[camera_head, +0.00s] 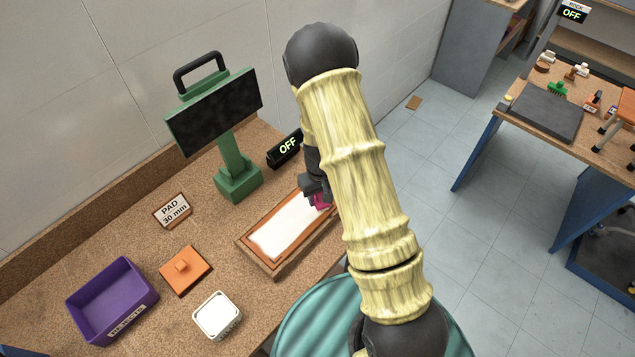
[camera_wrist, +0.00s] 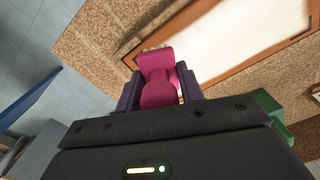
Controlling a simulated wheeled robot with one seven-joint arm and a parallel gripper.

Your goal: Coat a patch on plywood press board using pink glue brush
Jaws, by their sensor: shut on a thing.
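The pink glue brush (camera_wrist: 157,82) is held between the two fingers of my gripper (camera_wrist: 160,92) in the wrist view. In the head view my gripper (camera_head: 317,190) is over the right end of the press board, with a bit of the pink brush (camera_head: 322,201) showing. The plywood press board (camera_head: 262,262) lies on the bench, with a large white area inside an orange-brown border. The same board (camera_wrist: 142,62) shows in the wrist view, beyond the brush. Whether the brush touches the board is unclear. My arm hides the board's right end.
A green press stand (camera_head: 237,183) and an OFF sign (camera_head: 286,149) stand behind the board. A PAD 30 mm card (camera_head: 173,211), orange lidded block (camera_head: 185,270), white-topped container (camera_head: 217,316) and purple bin (camera_head: 112,300) are to the left. Another workbench (camera_head: 590,150) stands at right.

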